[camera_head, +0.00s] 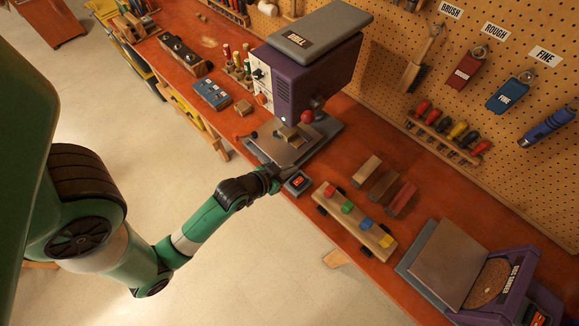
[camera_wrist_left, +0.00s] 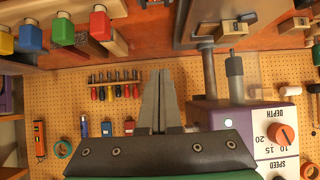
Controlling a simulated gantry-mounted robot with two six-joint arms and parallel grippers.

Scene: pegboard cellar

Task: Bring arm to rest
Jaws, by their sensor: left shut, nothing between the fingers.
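My left arm, green with a white band, reaches in from the left in the head view. My left gripper (camera_head: 273,178) is at the bench's front edge, just left of the small red-and-black switch box (camera_head: 297,183) and in front of the drill press base. In the left wrist view its two grey fingers (camera_wrist_left: 160,85) are together with nothing between them. Whether the gripper touches the switch box or the bench cannot be told. My right gripper is in neither view.
The purple drill press (camera_head: 322,72) stands behind the gripper, with a small block (camera_head: 287,133) on its plate. A wooden rail with coloured blocks (camera_head: 355,222), loose wood pieces (camera_head: 383,184) and a disc sander (camera_head: 488,275) lie rightward. Open floor (camera_head: 250,260) is in front of the bench.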

